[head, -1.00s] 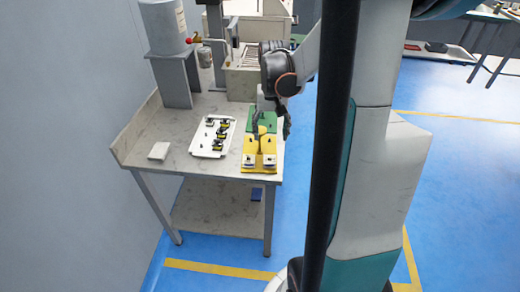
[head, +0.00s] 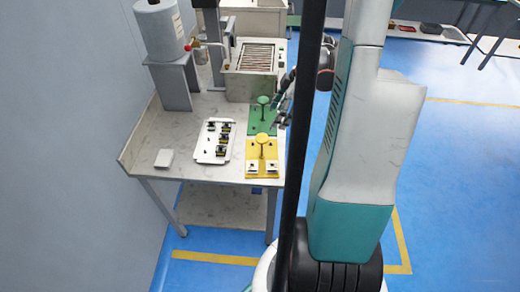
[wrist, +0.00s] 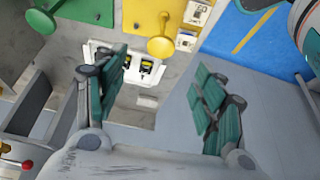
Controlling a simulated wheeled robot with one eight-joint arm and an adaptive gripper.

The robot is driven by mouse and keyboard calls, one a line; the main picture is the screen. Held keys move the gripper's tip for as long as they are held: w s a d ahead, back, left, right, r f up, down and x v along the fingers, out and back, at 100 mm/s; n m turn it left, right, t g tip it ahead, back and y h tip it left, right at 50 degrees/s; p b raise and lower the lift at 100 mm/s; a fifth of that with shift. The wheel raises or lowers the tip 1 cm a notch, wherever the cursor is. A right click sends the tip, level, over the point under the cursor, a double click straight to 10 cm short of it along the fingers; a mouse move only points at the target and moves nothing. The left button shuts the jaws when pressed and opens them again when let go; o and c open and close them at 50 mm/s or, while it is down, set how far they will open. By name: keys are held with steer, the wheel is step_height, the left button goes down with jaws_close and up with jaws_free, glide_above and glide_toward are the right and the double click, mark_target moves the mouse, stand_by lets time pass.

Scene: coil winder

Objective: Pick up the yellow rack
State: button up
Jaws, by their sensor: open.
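The yellow rack (head: 274,155) lies flat at the front right corner of the table. It has an upright yellow post with a round knob, and small white pieces with dark parts at its front end. In the wrist view the yellow rack (wrist: 145,14) shows at the top, its knob towards the camera. My gripper (wrist: 162,98) is open, with nothing between its teal-padded fingers, and stands apart from the rack. In the head view my gripper (head: 283,108) is at the table's right edge, beside the green rack and partly hidden by a dark pole.
A green rack (head: 257,126) with a similar knob lies just behind the yellow one. A white tray (head: 211,157) with several small dark parts is to the left. A white block (head: 164,158) lies front left. A machine (head: 251,84) stands at the back.

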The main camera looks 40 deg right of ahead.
mark_target(263, 138)
steer(key=b+x, duration=0.2)
steer(key=x, duration=0.6)
steer(key=shift+w+a+f+b, duration=0.1)
steer(key=shift+w+f+b, duration=0.05)
steer(key=shift+f+b, duration=0.2)
steer(key=shift+a+b+x, duration=0.1)
steer(key=shift+b+x, duration=0.5)
steer(key=shift+x, duration=0.65)
steer(key=shift+a+b+x, duration=0.15)
steer(key=shift+b+x, duration=0.4)
steer(key=shift+x, duration=0.7)
steer(key=shift+r, duration=0.15)
jaws_close()
